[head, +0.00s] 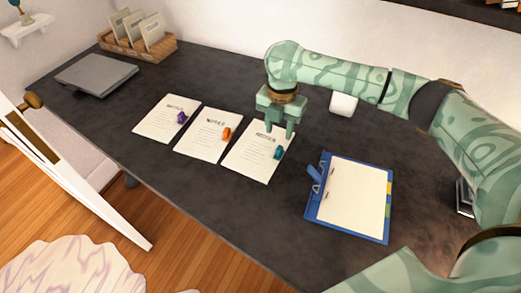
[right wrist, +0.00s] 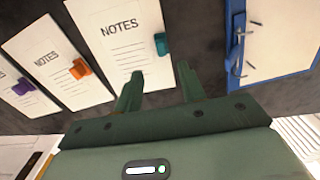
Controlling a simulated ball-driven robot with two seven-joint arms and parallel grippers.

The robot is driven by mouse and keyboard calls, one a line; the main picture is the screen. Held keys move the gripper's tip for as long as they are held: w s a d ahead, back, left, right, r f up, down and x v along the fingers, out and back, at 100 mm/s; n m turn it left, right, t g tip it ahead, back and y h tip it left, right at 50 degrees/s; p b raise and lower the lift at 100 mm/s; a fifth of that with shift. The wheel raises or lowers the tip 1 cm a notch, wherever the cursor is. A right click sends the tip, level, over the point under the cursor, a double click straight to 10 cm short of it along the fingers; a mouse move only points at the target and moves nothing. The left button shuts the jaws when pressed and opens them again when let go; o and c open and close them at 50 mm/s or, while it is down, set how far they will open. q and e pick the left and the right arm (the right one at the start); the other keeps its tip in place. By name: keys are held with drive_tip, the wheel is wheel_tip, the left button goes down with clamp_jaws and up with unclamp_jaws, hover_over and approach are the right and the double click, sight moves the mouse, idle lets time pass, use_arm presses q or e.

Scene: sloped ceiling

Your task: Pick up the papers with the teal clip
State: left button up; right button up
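The papers with the teal clip (head: 252,152) lie flat on the dark desk, the rightmost of three sheets marked NOTES. They also show in the right wrist view (right wrist: 115,32). The teal clip (head: 279,153) sits on their right edge and shows in the right wrist view (right wrist: 161,44). My right gripper (head: 279,132) points down over the top right part of these papers, its fingers apart with nothing between them. In the right wrist view its fingertips (right wrist: 158,72) are near the clip, apart from it. My left gripper is not in view.
Papers with an orange clip (head: 205,138) and papers with a purple clip (head: 162,118) lie to the left. A blue clipboard (head: 322,217) lies to the right. A grey closed laptop (head: 97,74) and a file box (head: 152,50) stand at the back left. A white object (head: 343,105) is behind.

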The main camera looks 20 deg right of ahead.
sight(279, 149)
wheel_tip(279, 149, down, 2)
drive_tip(key=shift+f+b, duration=0.4)
wheel_tip(279, 149, down, 5)
drive_tip(key=b, duration=0.3)
drive_tip(key=shift+s+d+f, duration=0.1)
drive_tip(key=shift+d, duration=0.05)
drive_tip(key=shift+r, duration=0.2)
clamp_jaws()
